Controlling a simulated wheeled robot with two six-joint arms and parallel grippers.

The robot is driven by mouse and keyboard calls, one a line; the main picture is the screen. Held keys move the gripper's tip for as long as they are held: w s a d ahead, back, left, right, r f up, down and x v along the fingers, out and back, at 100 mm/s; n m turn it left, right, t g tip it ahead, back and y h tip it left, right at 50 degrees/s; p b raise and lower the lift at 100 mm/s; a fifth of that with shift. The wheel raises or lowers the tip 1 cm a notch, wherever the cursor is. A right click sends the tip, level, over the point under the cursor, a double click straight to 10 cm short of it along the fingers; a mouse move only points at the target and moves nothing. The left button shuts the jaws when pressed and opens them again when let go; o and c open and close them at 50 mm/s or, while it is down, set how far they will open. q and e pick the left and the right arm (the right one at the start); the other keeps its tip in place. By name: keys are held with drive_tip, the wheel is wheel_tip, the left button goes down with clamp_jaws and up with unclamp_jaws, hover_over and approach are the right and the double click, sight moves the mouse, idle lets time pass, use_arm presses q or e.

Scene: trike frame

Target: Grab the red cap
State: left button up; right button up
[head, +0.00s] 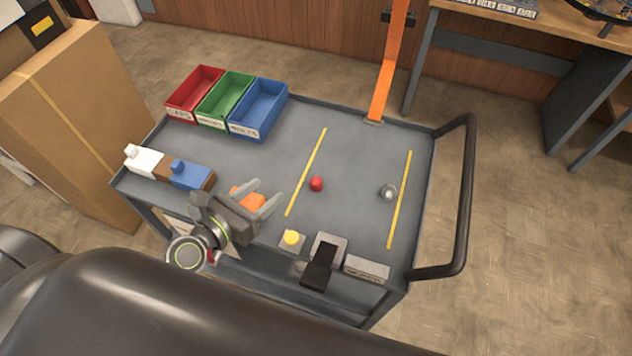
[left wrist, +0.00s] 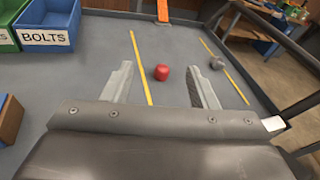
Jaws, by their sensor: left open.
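The red cap (head: 316,184) lies on the grey cart top, just right of the left yellow line. It also shows in the left wrist view (left wrist: 161,72), beyond and between my open fingers. My left gripper (head: 268,197) is open and empty, to the left of the cap in the head view and apart from it. Its fingers (left wrist: 158,88) point toward the cap in the left wrist view. My right gripper is not in view.
Red (head: 195,92), green (head: 225,100) and blue (head: 258,108) bins stand at the cart's back left. A silver ball-like part (head: 388,192) lies right of the cap. A yellow button (head: 291,238) and black-and-grey device (head: 322,262) are at the front. A black handle (head: 468,200) rises at right.

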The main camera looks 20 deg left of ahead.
use_arm(q)
drive_tip(key=f, duration=0.1)
drive_tip(key=f+m+g, duration=0.1)
drive_tip(key=s+f+m+g, duration=0.1)
drive_tip(key=shift+d+f, duration=0.2)
drive_tip(key=shift+d, duration=0.1)
drive_tip(key=shift+w+d+f+m, duration=0.1)
drive_tip(key=shift+w+f+m, duration=0.05)
drive_tip(key=shift+f+m, duration=0.2)
drive_tip(key=p, duration=0.1)
approach(313, 183)
drive_tip(key=x, duration=0.4)
drive_tip(key=shift+w, duration=0.45)
drive_tip(key=shift+p+x, duration=0.45)
drive_tip(key=shift+x, duration=2.8)
drive_tip(key=shift+s+d+f, duration=0.1)
drive_tip(key=c, duration=1)
